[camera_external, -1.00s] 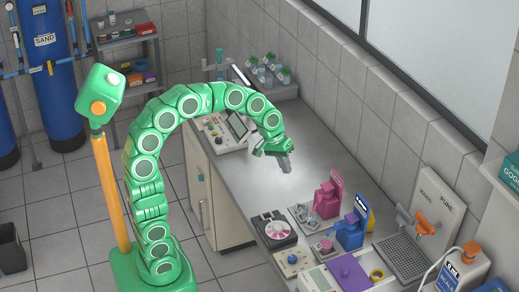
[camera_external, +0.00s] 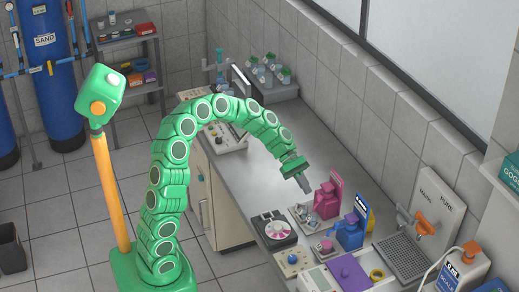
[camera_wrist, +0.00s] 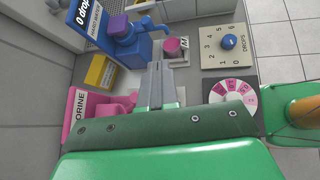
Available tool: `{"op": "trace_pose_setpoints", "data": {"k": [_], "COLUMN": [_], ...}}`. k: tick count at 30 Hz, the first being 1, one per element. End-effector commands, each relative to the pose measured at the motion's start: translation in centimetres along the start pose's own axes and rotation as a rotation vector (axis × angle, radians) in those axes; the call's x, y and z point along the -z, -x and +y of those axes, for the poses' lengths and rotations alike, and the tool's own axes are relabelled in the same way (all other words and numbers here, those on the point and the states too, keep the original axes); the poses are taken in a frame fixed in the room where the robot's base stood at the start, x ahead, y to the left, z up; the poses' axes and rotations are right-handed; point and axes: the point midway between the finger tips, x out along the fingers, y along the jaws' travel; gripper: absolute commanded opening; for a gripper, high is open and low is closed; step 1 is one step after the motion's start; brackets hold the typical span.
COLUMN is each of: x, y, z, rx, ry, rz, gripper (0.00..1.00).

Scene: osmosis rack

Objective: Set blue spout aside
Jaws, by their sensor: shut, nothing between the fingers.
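The blue dispenser (camera_external: 350,233) stands on the bench right of the pink dispenser (camera_external: 327,202). In the wrist view the blue dispenser (camera_wrist: 126,50) is at upper left, with a blue spout (camera_wrist: 147,25) reaching right from its top toward a small pink cup (camera_wrist: 172,45). My gripper (camera_external: 307,190) is shut and empty above the bench, by the pink dispenser. In the wrist view the gripper tips (camera_wrist: 158,66) point toward the blue dispenser and are apart from its spout. My gripper partly covers the pink dispenser (camera_wrist: 105,105) there.
A drain rack (camera_external: 402,256) stands right. The bench (camera_external: 265,165) is clear behind and left of the dispensers.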

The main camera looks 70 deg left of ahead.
Motion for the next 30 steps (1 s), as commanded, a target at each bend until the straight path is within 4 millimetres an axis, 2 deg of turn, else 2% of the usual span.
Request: {"op": "trace_pose_setpoints", "data": {"k": [3, 8, 22, 26, 30], "x": [1.2, 1.8, 1.9, 1.8, 1.6], "y": [-0.3, -0.4, -0.6, -1.6, -3.6], "z": [0.6, 1.0, 1.1, 1.1, 1.1], "rx": [-0.015, -0.027, -0.029, -0.027, -0.025], "ry": [0.095, 0.164, 0.179, 0.179, 0.179], "rz": [-0.046, -0.079, -0.088, -0.089, -0.089], "gripper": [0.0, 0.0, 0.0, 0.0, 0.0]}}
